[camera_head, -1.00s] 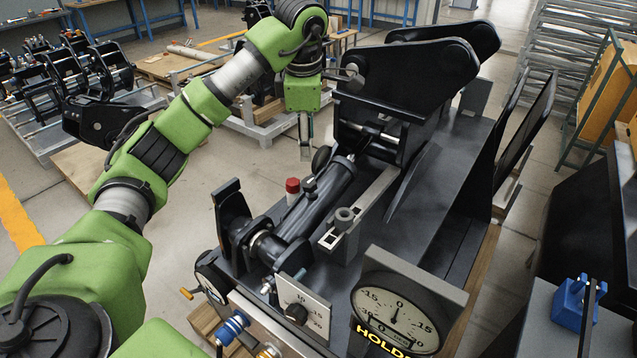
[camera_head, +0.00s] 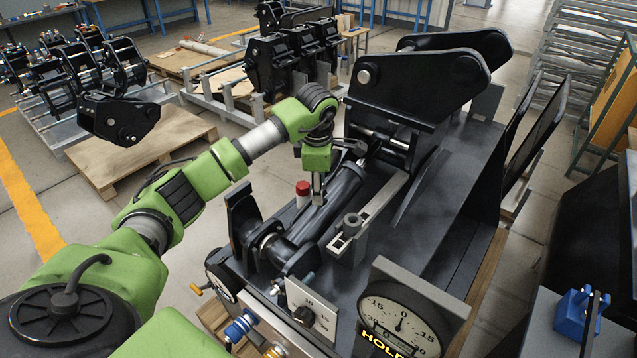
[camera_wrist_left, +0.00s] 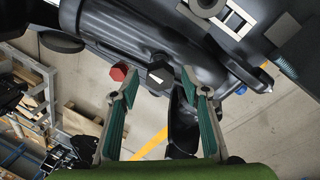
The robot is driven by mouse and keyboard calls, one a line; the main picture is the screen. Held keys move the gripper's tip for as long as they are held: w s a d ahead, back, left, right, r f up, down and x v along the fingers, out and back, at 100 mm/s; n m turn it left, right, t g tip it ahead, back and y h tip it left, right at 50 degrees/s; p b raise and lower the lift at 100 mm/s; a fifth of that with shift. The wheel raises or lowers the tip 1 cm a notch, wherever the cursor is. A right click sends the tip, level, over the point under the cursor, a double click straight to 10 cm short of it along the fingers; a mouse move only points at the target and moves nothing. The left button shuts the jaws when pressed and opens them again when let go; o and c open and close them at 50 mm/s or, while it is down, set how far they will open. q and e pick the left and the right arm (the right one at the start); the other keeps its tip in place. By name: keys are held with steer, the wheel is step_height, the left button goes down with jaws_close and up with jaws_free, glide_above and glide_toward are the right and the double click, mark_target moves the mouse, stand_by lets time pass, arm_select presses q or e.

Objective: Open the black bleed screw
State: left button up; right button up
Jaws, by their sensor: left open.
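The black bleed screw (camera_wrist_left: 160,74) is a dark hexagonal head on the black cylinder (camera_wrist_left: 135,38) in the left wrist view. A red hexagonal cap (camera_wrist_left: 119,72) sits beside it, and this red cap also shows in the head view (camera_head: 302,190). My left gripper (camera_wrist_left: 160,82) is open, with one green-padded finger on each side of the black screw. The left finger is close to the red cap. In the head view my left gripper (camera_head: 318,186) points down above the cylinder (camera_head: 330,208), largely covering the black screw. I cannot tell whether the fingers touch it. My right gripper is not in view.
A slotted bracket (camera_head: 366,218) stands right of the cylinder. A large black linkage (camera_head: 425,78) rises behind it. A dial gauge (camera_head: 400,318) and a knob plate (camera_head: 312,308) are at the front. A blue block (camera_head: 577,312) is at the far right.

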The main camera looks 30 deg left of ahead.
arm_select(q)
steer(key=c, duration=1.1)
steer(key=shift+n, duration=0.3)
steer(key=n+b, duration=0.1)
steer(key=n, duration=0.1)
steer(key=shift+n, duration=0.3)
steer(key=n+b, duration=0.1)
steer(key=n, duration=0.3)
steer(key=shift+a+g+h, duration=0.1)
steer(key=shift+g+h, duration=0.2)
steer(key=shift+h, duration=0.1)
steer(key=n+h, duration=0.1)
steer(key=n, duration=0.5)
steer(key=shift+n+b, duration=0.3)
steer(key=n, duration=0.6)
steer(key=shift+r+h, duration=0.1)
steer(key=shift+h, duration=0.2)
steer(key=shift+w, duration=0.1)
